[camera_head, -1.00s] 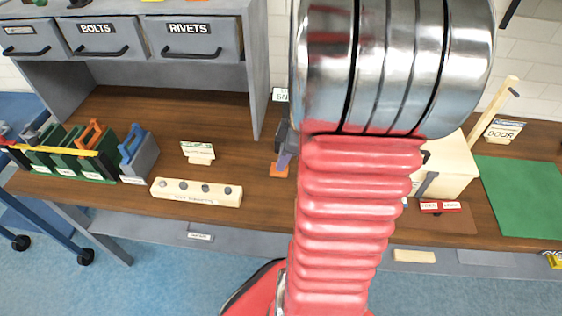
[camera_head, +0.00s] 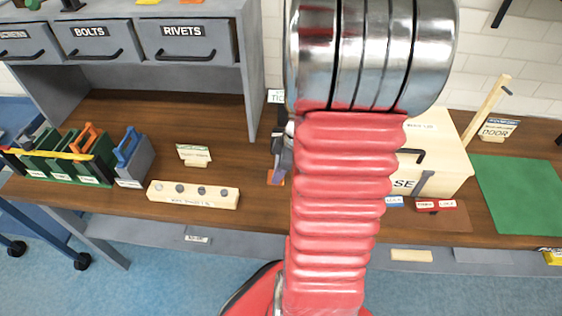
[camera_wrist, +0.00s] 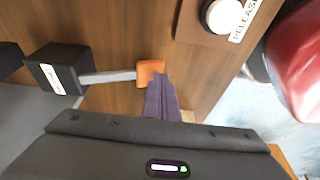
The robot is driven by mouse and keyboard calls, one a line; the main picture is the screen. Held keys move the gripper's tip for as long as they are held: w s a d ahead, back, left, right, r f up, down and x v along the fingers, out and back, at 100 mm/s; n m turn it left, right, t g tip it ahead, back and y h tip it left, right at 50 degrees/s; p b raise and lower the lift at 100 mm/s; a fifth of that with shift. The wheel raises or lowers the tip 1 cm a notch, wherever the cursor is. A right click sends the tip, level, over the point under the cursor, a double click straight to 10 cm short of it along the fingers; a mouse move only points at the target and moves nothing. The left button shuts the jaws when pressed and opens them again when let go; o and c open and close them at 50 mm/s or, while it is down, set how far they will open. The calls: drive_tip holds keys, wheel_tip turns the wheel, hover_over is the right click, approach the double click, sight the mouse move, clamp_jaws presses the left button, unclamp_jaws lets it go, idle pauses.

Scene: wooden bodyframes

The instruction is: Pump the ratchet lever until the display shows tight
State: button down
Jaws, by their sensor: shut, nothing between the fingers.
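The ratchet lever shows in the wrist view as a grey rod (camera_wrist: 108,76) running from a black block (camera_wrist: 58,69) with a white label to an orange end (camera_wrist: 150,72). My gripper (camera_wrist: 161,90) is shut and empty, its purple-grey fingers right at the orange end; I cannot tell if they touch it. In the head view my gripper (camera_head: 277,172) hangs low over the bench, with a bit of orange beside it. A round white button (camera_wrist: 222,14) labelled "RELEASE" is at the wrist view's top.
A cream box (camera_head: 440,165) stands right of my arm, and a green mat (camera_head: 515,195) lies farther right. A cream block with several round studs (camera_head: 193,195) and green bins (camera_head: 75,160) are on the left. Drawers (camera_head: 185,42) overhang the bench's back left.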

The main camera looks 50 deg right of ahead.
drive_tip(key=shift+s+a+r, duration=0.2)
drive_tip(key=shift+a+r, duration=0.1)
drive_tip(key=s+r, duration=0.2)
drive_tip(key=r, duration=0.4)
drive_tip(key=s+a+r, duration=0.1)
drive_tip(key=s+r, duration=0.1)
drive_tip(key=r, duration=0.4)
drive_tip(key=shift+s+a, duration=0.25)
drive_tip(key=shift+s, duration=0.15)
drive_tip(key=shift+w, duration=0.1)
drive_tip(key=w+a+r+m+t+h, duration=0.1)
drive_tip(key=a+r+m, duration=0.2)
drive_tip(key=a, duration=0.7)
drive_tip(key=w+a+r+m+t+h, duration=0.1)
drive_tip(key=a+r+m, duration=0.3)
drive_tip(key=a, duration=0.7)
drive_tip(key=shift+w+a+r+m+t, duration=0.15)
drive_tip(key=shift+a+r+m+t, duration=0.2)
drive_tip(key=shift+r, duration=0.45)
drive_tip(key=shift+d, duration=0.1)
idle(1.4)
